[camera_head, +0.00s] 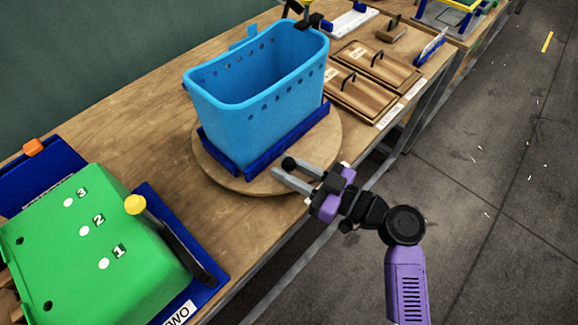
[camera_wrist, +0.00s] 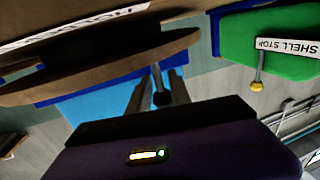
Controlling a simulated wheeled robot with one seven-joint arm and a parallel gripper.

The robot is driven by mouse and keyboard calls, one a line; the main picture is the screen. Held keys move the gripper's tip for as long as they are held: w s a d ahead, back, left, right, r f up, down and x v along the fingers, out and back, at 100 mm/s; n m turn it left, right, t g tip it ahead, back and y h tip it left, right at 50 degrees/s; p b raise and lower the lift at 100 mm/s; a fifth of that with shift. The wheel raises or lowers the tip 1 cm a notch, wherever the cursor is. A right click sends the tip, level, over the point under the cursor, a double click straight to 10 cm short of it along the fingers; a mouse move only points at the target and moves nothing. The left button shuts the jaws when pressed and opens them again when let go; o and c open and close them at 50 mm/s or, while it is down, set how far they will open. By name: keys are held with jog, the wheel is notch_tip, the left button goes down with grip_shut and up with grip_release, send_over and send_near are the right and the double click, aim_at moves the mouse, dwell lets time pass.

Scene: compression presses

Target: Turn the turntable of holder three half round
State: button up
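The round wooden turntable (camera_head: 325,150) lies on the bench and also shows in the wrist view (camera_wrist: 105,67). A blue holder frame (camera_head: 292,137) stands on it and bears a light blue perforated bin (camera_head: 255,105). A dark ball knob (camera_head: 289,163) is at the turntable's near edge. My gripper (camera_head: 286,168) reaches this edge from the right. In the wrist view the knob (camera_wrist: 160,97) is between my two grey fingers (camera_wrist: 158,85), which look apart with small gaps beside it. Whether either finger touches it is unclear. The holder's number is not readable.
A green shell (camera_head: 85,245) with a yellow-knobbed stop (camera_head: 135,204) stands on a blue base at left. Wooden lids with black handles (camera_head: 375,70) lie behind the bin to the right. The bench's front edge is below my gripper; grey floor (camera_head: 490,170) is open at right.

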grip_shut()
